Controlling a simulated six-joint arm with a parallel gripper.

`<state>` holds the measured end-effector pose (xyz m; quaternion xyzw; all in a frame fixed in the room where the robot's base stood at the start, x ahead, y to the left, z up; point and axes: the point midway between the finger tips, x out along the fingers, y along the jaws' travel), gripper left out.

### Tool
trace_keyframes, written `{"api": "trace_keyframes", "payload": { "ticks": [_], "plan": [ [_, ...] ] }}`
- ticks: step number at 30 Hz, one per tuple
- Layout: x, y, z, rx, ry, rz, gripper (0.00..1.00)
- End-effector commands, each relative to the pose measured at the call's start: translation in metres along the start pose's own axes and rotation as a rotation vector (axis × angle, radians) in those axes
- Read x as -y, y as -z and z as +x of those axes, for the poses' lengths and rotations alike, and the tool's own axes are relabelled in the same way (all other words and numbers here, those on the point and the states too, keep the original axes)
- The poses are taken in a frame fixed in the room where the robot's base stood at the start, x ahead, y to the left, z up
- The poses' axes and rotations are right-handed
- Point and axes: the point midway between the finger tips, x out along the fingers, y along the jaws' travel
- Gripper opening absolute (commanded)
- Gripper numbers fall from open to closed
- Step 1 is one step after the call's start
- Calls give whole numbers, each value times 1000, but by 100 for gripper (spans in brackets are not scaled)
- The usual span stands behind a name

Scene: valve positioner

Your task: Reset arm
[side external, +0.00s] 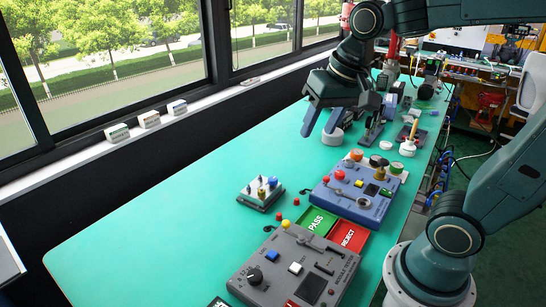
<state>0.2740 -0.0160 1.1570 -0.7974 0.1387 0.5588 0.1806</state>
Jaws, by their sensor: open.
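My gripper (322,120) is open and empty in the side external view. It hangs above the far half of the table, with its two blue fingers pointing down and spread apart. No object shows between the fingers. A blue control panel (330,206) with knobs and buttons lies below and in front of it. A grey panel (262,262) with a black dial lies nearer the camera. I cannot tell which item is the valve positioner.
A green PASS tray (304,228) and a red REJECT tray (356,244) lie between the panels. Small loose pegs lie near them. More devices crowd the far end. The green table (130,250) is clear at the left. A windowsill with small boxes (149,119) runs behind.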

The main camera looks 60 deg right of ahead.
Motion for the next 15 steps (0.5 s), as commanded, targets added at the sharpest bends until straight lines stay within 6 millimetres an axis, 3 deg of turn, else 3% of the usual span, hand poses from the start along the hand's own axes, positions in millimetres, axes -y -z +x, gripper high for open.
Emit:
{"api": "trace_keyframes", "payload": {
  "ticks": [9,15],
  "plan": [
    [-16,-56,-19,-85,39,-272,44],
    [-24,-81,-21,-124,50,-401,44]
  ]
}}
